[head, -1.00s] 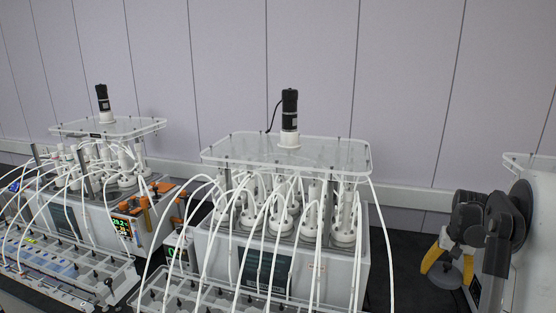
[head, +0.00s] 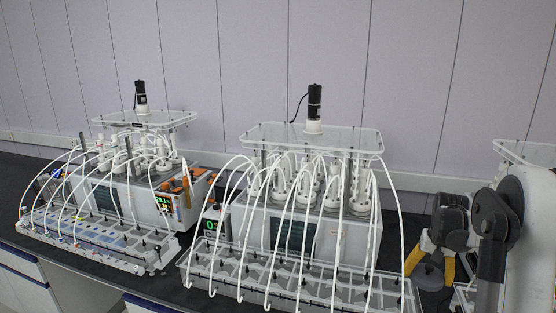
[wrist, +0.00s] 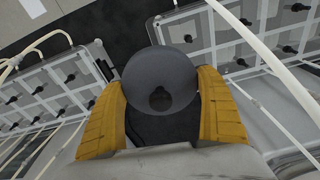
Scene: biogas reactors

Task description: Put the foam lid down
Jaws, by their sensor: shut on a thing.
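The foam lid (wrist: 160,80) is a dark grey disc with a dark round hole near its lower edge in the wrist view. It sits between the two yellow fingers of my gripper (wrist: 162,100), which are shut on it. In the head view, my gripper (head: 434,272) is at the lower right with its fingers pointing down. The lid (head: 429,275) shows there as a grey shape between the fingers. Whether the lid touches anything below is unclear.
Two reactor units (head: 310,205) (head: 135,185) with white tubes and clear top plates stand on the black bench (head: 22,172). Gridded trays lie in front of them. In the wrist view, trays (wrist: 50,88) (wrist: 265,45) lie either side of a dark bench strip (wrist: 120,35).

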